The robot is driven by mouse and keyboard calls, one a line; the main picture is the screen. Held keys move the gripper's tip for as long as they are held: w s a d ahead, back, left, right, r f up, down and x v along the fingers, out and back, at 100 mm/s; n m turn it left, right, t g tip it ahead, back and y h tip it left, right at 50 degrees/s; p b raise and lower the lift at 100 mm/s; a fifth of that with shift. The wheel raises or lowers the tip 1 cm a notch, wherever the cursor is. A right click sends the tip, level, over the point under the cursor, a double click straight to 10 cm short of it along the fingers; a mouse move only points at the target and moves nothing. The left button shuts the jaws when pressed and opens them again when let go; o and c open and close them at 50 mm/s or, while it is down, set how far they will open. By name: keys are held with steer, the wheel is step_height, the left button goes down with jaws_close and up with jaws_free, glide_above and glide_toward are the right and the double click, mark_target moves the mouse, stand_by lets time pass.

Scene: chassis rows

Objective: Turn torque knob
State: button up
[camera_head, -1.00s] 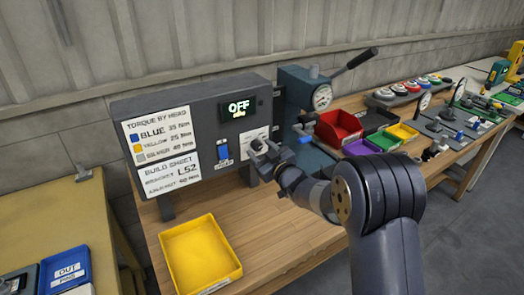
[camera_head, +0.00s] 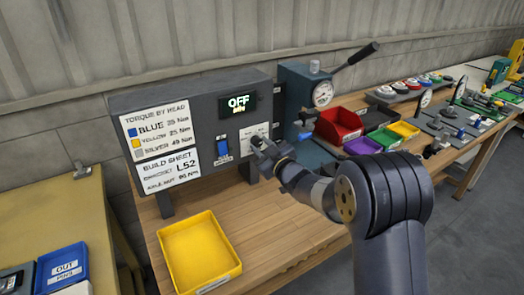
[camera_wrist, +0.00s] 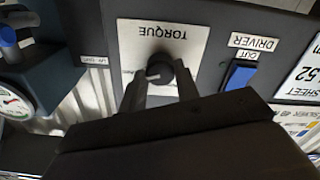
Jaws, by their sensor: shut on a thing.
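The torque knob (camera_wrist: 160,70) is a dark round knob on a pale plate marked TORQUE (camera_wrist: 185,38), upside down in the wrist view. My gripper (camera_wrist: 160,88) is shut on the knob, one finger on each side. In the head view my gripper (camera_head: 262,146) reaches the panel's right part and hides most of the knob. Left of the knob is a blue driver switch (camera_head: 222,148), also seen in the wrist view (camera_wrist: 239,75).
A yellow tray (camera_head: 200,252) stands in front of the panel on the wooden bench (camera_head: 270,235). A press with a gauge (camera_head: 322,94) stands right of the panel. Red (camera_head: 338,126), purple (camera_head: 362,147) and yellow (camera_head: 403,129) bins sit beyond my arm.

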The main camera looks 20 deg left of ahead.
steer(key=n+b, duration=0.2)
steer(key=b, duration=0.1)
steer(key=n+b, duration=0.2)
steer(key=b, duration=0.1)
steer(key=shift+f, duration=0.35)
steer(key=n+b, duration=0.4)
steer(key=shift+r+n+b, duration=0.25)
steer(key=shift+n+b, duration=0.05)
steer(key=shift+n, duration=0.1)
steer(key=o, duration=1)
steer(key=shift+r, duration=0.1)
steer(key=b+v, duration=0.1)
steer(key=v, duration=1)
steer(key=shift+w, duration=0.1)
